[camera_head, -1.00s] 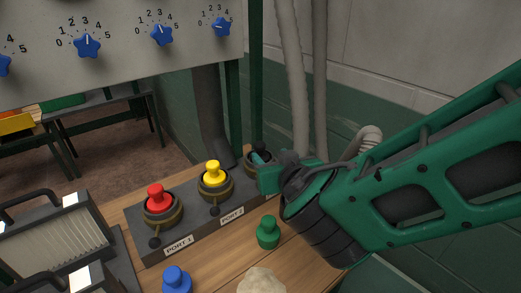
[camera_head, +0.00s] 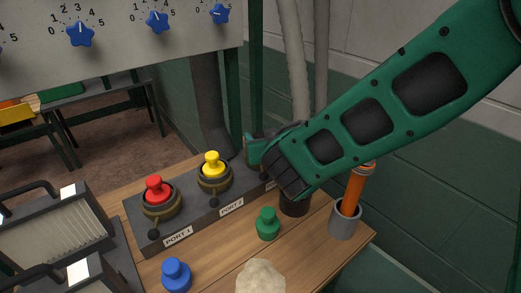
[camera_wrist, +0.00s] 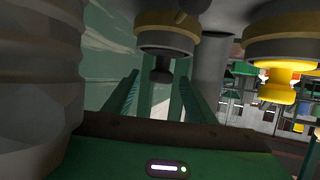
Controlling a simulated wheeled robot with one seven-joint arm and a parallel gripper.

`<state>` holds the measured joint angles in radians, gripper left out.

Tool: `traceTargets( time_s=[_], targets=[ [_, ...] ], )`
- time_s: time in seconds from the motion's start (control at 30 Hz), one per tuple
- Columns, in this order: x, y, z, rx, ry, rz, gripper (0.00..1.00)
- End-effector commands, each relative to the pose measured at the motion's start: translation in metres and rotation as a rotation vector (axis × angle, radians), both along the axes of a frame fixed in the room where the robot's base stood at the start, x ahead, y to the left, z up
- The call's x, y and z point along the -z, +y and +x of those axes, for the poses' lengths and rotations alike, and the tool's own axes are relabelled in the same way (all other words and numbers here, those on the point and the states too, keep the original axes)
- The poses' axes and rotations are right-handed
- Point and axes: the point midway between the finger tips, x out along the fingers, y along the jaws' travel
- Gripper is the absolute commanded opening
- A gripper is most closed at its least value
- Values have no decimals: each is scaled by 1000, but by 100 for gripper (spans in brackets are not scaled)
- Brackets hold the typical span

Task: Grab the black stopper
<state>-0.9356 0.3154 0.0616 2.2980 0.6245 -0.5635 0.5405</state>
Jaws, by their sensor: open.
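The black stopper (camera_wrist: 160,70) shows in the wrist view, seated in a brass-ringed port at the far end of the port block. My gripper (camera_wrist: 157,84) is open, with its two green fingers reaching toward the stopper, one on each side in that view. Contact cannot be told. In the head view my gripper (camera_head: 255,150) is just right of the yellow stopper (camera_head: 212,164), and the wrist hides the black stopper and its port. The yellow stopper also shows in the wrist view (camera_wrist: 275,83), to the right.
A red stopper (camera_head: 155,190) sits in port 1. A green stopper (camera_head: 267,224) and a blue stopper (camera_head: 176,275) stand on the wooden table. A dark cylinder (camera_head: 294,208) and a grey cup (camera_head: 345,220) with an orange-handled tool stand below my arm. A knob panel (camera_head: 120,45) hangs above.

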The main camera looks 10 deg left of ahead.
Motion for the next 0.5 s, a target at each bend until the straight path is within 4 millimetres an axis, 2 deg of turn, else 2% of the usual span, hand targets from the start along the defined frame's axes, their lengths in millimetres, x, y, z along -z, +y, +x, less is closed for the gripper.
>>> traceTargets(
  time_s=[0.27,0.3,0.5],
  targets=[
    [1,2,4,0,-1,0,51],
    [1,2,4,0,-1,0,48],
    [1,2,4,0,0,-1,0]
  ],
)
